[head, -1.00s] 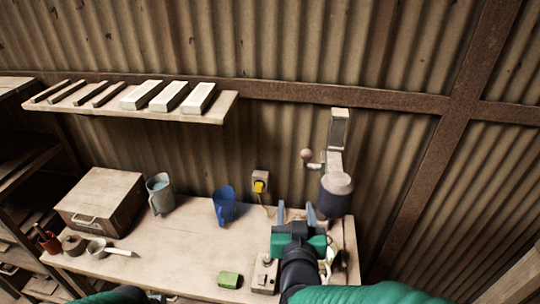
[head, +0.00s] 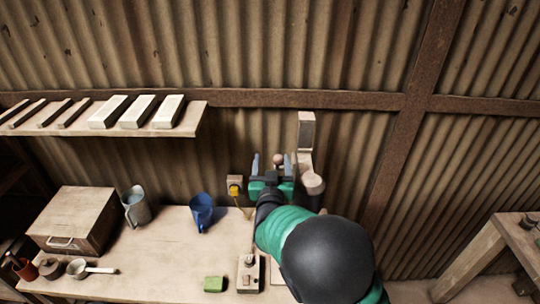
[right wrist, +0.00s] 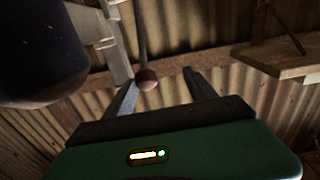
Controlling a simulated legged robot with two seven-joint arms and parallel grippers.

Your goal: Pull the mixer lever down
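The mixer (head: 306,131) stands against the corrugated wall behind the bench, with a pale upright and a rounded head above a dark body. Its lever ends in a round reddish-brown knob (head: 278,159). My right gripper (head: 272,160) is raised at the mixer's left side, open, with the knob showing between its fingers. In the right wrist view the knob (right wrist: 147,79) appears between the fingertips, nearer the left finger, and the lever rod runs up from it. I cannot tell whether a finger touches it. My forearm hides part of the mixer's lower body. My left gripper is not in view.
A wall shelf (head: 180,131) with pale bars is up left. A yellow plug (head: 235,188) is close left.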

